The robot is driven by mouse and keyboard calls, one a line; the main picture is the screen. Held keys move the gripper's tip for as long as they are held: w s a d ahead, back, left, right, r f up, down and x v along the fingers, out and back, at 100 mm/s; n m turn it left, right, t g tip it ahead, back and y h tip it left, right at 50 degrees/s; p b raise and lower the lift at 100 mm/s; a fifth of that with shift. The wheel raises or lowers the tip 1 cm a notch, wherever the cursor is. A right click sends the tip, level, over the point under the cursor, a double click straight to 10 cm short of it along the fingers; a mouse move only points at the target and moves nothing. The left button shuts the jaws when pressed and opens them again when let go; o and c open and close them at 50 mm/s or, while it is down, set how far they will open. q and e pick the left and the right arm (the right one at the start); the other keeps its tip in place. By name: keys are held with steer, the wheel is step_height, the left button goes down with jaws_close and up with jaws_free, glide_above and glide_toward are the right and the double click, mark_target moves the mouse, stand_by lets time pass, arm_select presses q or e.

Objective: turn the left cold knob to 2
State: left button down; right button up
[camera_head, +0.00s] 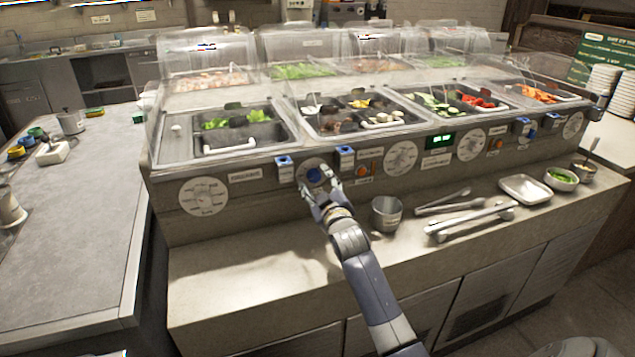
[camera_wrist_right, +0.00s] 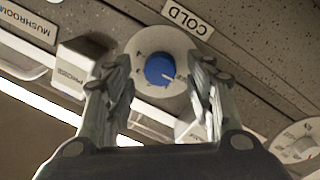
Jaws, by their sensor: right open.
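The left cold knob (camera_head: 314,174) is a blue knob on a pale round dial on the counter's front panel. In the right wrist view the blue knob (camera_wrist_right: 160,70) sits on its dial below a label reading COLD (camera_wrist_right: 187,20). A white pointer mark shows on its right side; the dial figures are too small to read. My right gripper (camera_head: 320,190) is in front of the knob. In the right wrist view its open fingers (camera_wrist_right: 160,85) stand on either side of the knob, apparently apart from it. My left gripper does not show.
Blue-topped clips (camera_head: 284,162) and (camera_head: 345,152) flank the knob on the panel. A round gauge (camera_head: 203,196) is at left, another (camera_head: 401,158) at right. A metal cup (camera_head: 386,214), tongs (camera_head: 470,222) and a tray (camera_head: 524,189) stand on the ledge. The ledge's left part is clear.

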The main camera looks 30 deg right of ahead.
steer(key=shift+w+d, duration=0.1)
steer(key=shift+w, duration=0.2)
steer(key=shift+c, duration=0.6)
steer(key=c, duration=1)
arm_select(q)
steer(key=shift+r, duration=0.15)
arm_select(e)
steer(key=shift+o, duration=0.2)
steer(key=m+p, duration=0.1)
steer(key=m, duration=0.1)
steer(key=m+p, duration=0.1)
steer(key=p, duration=0.1)
steer(key=shift+r+m, duration=0.2)
steer(key=shift+m, duration=0.2)
steer(key=m+p, duration=0.3)
steer(key=m, duration=0.2)
steer(key=m+p, duration=0.1)
steer(key=m, duration=0.3)
steer(key=shift+f+m+g+y+p, duration=0.1)
steer(key=shift+m+g+y+p, duration=0.2)
steer(key=shift+y+p, duration=0.1)
arm_select(q)
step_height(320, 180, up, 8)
steer(key=shift+p, duration=0.3)
arm_select(e)
steer(key=shift+m, duration=1.7)
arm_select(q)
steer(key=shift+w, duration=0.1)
arm_select(e)
steer(key=shift+y, duration=0.3)
